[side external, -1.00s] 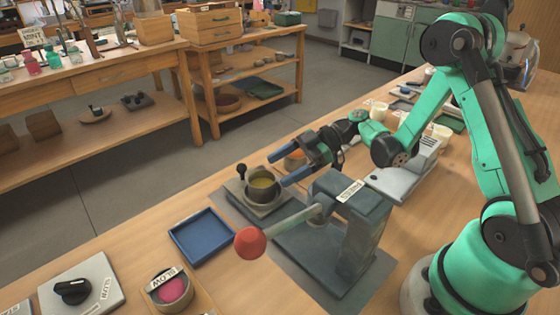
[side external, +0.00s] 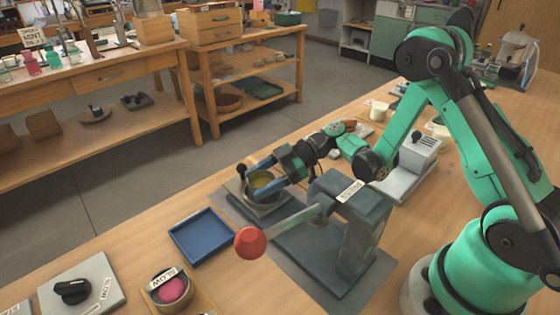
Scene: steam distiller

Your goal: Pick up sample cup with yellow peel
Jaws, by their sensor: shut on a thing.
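The press lever with its red knob (side external: 250,242) sticks out in front of the cup. A blue tray (side external: 202,236) lies to the left. A bowl with pink contents (side external: 172,290) and a dial plate (side external: 80,285) are at the front left. A black knob (side external: 241,168) stands close behind the cup.

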